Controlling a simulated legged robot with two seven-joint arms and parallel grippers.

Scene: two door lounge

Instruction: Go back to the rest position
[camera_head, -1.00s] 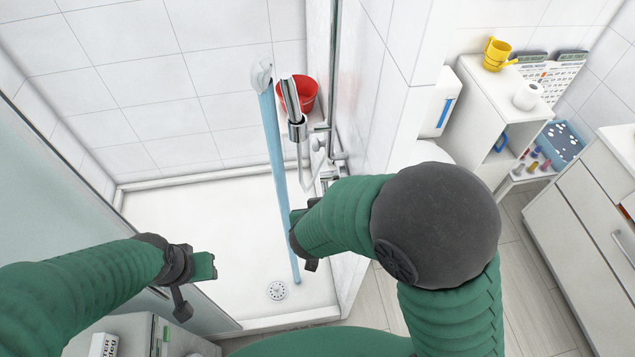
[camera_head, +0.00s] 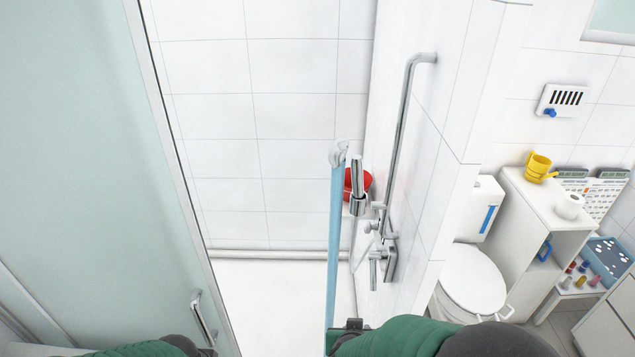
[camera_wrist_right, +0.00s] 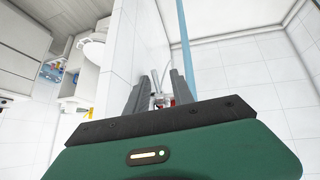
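My right gripper (camera_wrist_right: 157,100) is open in the right wrist view, its two dark fingers apart with nothing held between them. In the head view only a small part of it shows at the bottom edge, close to the light-blue pole (camera_head: 335,240). The pole stands nearly upright in the shower, and its lower end is out of view. It also shows beyond the fingers in the right wrist view (camera_wrist_right: 187,45). My left arm shows only as a green and dark piece at the bottom left; its fingers cannot be made out.
The glass shower door (camera_head: 90,150) with its handle (camera_head: 202,318) is at the left. A shower rail (camera_head: 402,130) and a red bucket (camera_head: 366,183) are near the wall. The toilet (camera_head: 472,280) and a white cabinet (camera_head: 540,215) with a yellow watering can (camera_head: 538,166) are at the right.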

